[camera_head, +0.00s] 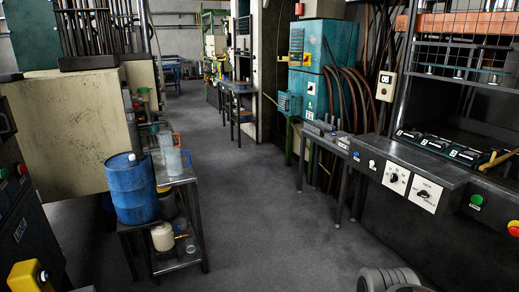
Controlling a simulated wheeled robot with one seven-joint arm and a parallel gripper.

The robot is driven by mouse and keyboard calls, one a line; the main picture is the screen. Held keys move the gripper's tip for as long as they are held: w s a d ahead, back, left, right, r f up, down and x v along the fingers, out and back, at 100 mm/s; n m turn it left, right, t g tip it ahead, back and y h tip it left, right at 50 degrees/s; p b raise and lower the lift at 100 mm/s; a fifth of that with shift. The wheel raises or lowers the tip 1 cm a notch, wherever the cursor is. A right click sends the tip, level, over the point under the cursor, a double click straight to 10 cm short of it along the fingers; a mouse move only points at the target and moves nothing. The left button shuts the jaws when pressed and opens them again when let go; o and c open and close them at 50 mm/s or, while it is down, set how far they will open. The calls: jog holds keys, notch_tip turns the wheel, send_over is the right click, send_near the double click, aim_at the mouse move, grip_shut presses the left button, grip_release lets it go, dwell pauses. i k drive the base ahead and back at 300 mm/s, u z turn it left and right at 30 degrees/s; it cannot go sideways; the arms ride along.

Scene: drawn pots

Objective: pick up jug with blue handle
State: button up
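A clear jug (173,161) stands upright on the top of a metal table (181,179) at the left, just right of a blue drum. A blue handle (187,158) shows on its right side. Another clear jug (164,138) with an orange-red handle stands close behind it and is partly hidden. My gripper is not in view. A rounded grey part, which seems to belong to my arm, shows at the bottom edge, right of centre.
The blue drum (132,189) stands at the table's near left. The lower shelf holds a white container (162,237) and a small clear jar (190,246). A control console (415,180) lines the right side. The grey floor (250,200) between is clear.

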aim_at(173, 156)
jog(key=u, duration=0.25)
jog(key=i, duration=2.05)
jog(key=u, duration=1.75)
jog(key=i, duration=1.25)
jog(key=u, duration=1.15)
jog(key=i, duration=0.2)
jog(key=z, duration=0.05)
